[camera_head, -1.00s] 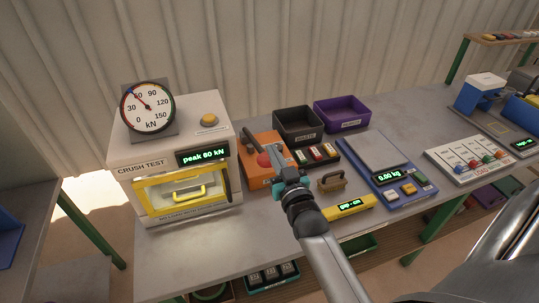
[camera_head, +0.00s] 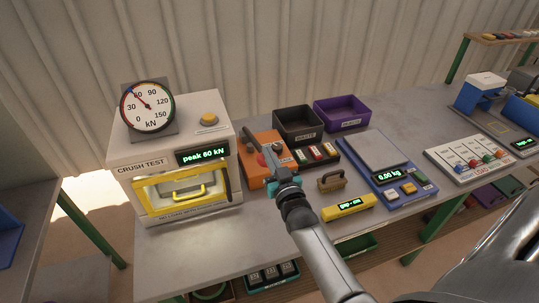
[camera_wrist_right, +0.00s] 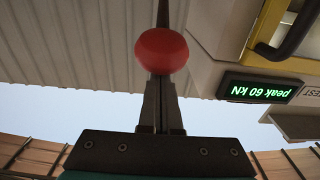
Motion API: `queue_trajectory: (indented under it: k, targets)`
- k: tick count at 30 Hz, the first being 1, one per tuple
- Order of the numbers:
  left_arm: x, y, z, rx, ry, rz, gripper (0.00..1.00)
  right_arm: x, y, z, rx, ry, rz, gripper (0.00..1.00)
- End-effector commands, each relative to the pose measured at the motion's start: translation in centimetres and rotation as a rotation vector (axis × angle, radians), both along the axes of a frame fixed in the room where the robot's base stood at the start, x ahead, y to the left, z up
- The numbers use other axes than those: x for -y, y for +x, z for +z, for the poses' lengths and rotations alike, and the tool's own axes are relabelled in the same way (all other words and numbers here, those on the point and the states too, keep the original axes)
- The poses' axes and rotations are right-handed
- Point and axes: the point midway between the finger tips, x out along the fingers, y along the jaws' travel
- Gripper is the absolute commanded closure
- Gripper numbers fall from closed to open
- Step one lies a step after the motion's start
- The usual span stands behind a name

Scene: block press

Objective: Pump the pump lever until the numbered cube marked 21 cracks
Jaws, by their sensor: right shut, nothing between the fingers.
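The orange pump (camera_head: 254,182) stands right of the white crush-test press (camera_head: 165,165). Its dark lever ends in a red knob (camera_head: 261,160), which is large in the wrist view (camera_wrist_right: 161,50). My right gripper (camera_head: 272,163) is shut and empty; in the wrist view its fingertips (camera_wrist_right: 161,80) are right at the knob, but whether they touch it I cannot tell. The press display (camera_head: 203,156) reads "peak 60 kN", and the gauge (camera_head: 149,107) needle points near 60. The yellow-framed door (camera_head: 181,188) is shut; I cannot make out the cube marked 21. My left gripper is not in view.
A black bin (camera_head: 298,122) and a purple bin (camera_head: 341,112) stand behind the pump. A switch box (camera_head: 316,154), a brown-handled block (camera_head: 331,181), a yellow gap gauge (camera_head: 348,207) and a blue scale (camera_head: 388,170) lie to the right. The bench front is clear.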

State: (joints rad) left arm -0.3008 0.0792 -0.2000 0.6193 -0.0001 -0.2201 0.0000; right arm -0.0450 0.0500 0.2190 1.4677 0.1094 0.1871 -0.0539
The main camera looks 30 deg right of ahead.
Motion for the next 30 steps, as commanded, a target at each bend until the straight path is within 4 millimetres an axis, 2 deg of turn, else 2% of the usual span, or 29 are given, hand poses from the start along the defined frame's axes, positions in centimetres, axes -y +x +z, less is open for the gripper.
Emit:
queue_trajectory:
  k: [5, 17, 30]
  targets:
    - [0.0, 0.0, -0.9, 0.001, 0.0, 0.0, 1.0, 0.0, -0.1, -0.7, 0.013, -0.004, 0.0, 1.0]
    - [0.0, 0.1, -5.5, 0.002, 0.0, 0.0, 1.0, -0.3, -1.1, -4.1, 0.099, -0.025, 0.0, 1.0]
    - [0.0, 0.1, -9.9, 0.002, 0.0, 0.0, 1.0, -0.6, -2.2, -10.2, 0.113, -0.028, 0.0, 1.0]
